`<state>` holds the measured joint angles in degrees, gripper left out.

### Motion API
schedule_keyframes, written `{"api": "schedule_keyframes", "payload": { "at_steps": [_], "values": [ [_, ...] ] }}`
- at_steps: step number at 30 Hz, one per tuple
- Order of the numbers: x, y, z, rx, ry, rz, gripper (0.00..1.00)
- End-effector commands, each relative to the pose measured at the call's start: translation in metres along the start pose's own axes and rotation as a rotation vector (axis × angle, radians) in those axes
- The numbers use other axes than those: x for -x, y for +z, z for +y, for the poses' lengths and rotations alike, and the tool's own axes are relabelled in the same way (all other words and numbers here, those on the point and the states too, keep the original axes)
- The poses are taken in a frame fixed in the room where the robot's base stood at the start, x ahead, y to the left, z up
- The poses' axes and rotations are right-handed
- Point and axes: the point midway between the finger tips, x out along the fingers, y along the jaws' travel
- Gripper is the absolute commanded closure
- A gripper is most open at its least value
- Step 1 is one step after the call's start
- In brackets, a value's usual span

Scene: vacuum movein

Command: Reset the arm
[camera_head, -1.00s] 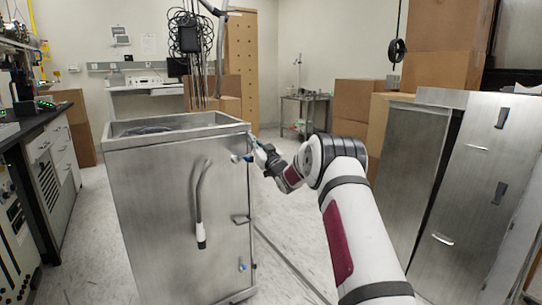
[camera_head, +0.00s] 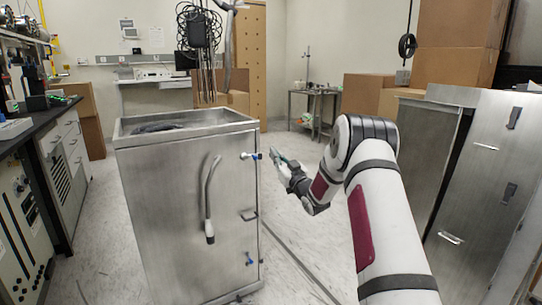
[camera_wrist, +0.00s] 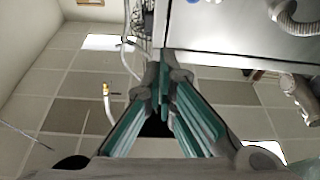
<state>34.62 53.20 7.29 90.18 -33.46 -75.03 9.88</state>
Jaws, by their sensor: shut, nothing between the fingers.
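My arm reaches forward from the lower right in the head view. My gripper (camera_head: 275,155) is at its end, just right of a steel cabinet (camera_head: 180,220), near the blue-and-white fitting on the cabinet's right edge. A small gap shows between the fingertips and that fitting. In the wrist view my gripper (camera_wrist: 165,75) has its teal-lined fingers converging at the tips, with nothing between them. The cabinet (camera_wrist: 250,30) also fills the upper right of the wrist view.
Steel cabinets (camera_head: 480,190) stand at the right, and a black-topped bench (camera_head: 40,130) at the left. Cardboard boxes (camera_head: 370,92) and a small table (camera_head: 312,110) are behind. Floor is open between my arm and the steel cabinet.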

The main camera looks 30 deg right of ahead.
Motion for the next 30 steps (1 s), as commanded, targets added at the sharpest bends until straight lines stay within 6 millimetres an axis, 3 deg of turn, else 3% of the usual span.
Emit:
{"api": "schedule_keyframes", "payload": {
  "at_steps": [10, 15, 19, 26, 30],
  "values": [
    [-0.006, -0.008, -0.007, 0.006, 0.002, -0.036, 1.0],
    [-0.019, -0.036, -0.03, 0.033, 0.026, -0.197, 1.0],
    [-0.013, -0.061, -0.053, 0.053, 0.057, -0.366, 1.0],
    [0.036, -0.103, -0.096, 0.063, 0.112, -0.661, 1.0],
    [0.089, -0.128, -0.123, 0.057, 0.14, -0.839, 1.0]
  ]
}}
